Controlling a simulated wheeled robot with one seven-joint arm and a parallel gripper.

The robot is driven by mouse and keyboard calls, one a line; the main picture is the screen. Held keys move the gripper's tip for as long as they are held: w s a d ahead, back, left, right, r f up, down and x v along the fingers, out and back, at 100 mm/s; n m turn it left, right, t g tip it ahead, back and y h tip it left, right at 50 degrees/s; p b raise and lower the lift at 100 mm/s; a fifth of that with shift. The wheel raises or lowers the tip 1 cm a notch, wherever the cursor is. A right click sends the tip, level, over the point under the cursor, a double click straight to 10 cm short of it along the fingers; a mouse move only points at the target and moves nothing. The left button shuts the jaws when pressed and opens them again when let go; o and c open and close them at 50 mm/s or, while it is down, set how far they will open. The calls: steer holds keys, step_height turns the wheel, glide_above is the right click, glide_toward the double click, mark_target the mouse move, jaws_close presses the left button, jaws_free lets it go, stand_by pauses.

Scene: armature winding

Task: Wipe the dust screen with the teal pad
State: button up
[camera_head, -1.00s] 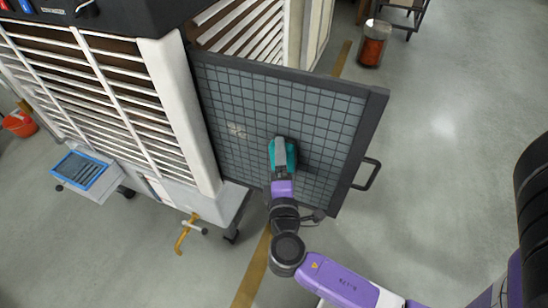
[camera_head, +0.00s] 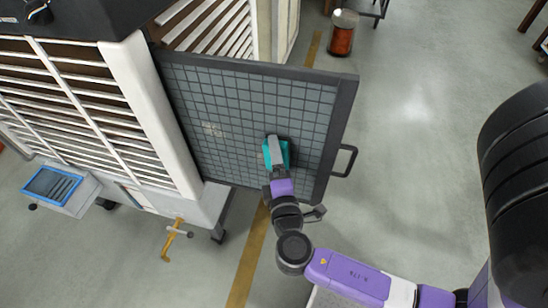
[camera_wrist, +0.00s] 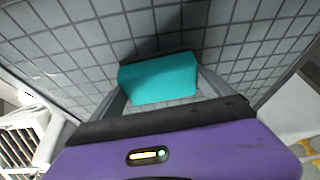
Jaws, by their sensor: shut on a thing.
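The dust screen (camera_head: 228,95) is a grey gridded panel in a dark frame, swung out from the white louvred cabinet, with a handle on its right edge. A pale dusty patch (camera_head: 212,129) shows on its left part. My gripper (camera_head: 277,152) is shut on the teal pad (camera_head: 284,153) in front of the lower right part of the screen. In the wrist view the pad (camera_wrist: 158,80) sits between the fingers, close to the grid (camera_wrist: 245,45). Whether it touches the screen I cannot tell.
The louvred cabinet (camera_head: 128,90) stands to the left, with a blue-rimmed tray (camera_head: 52,184) low at its front and a yellow lever (camera_head: 172,240) at its base. The screen's handle (camera_head: 346,161) sticks out to the right. A red-orange bin (camera_head: 342,34) stands behind. The floor to the right is clear.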

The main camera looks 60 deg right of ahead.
steer(key=shift+s+a+b, duration=0.1)
steer(key=shift+s+a, duration=0.1)
steer(key=shift+a, duration=0.75)
steer(key=shift+s+a+b, duration=0.15)
steer(key=shift+s+a, duration=0.05)
steer(key=shift+a, duration=0.8)
steer(key=shift+s+a+b, duration=0.1)
steer(key=shift+s+a, duration=0.1)
steer(key=shift+a, duration=0.75)
steer(key=shift+a, duration=0.1)
steer(key=shift+s+a, duration=0.15)
steer(key=shift+a, duration=0.55)
steer(key=shift+s+a, duration=0.1)
steer(key=shift+a, duration=0.6)
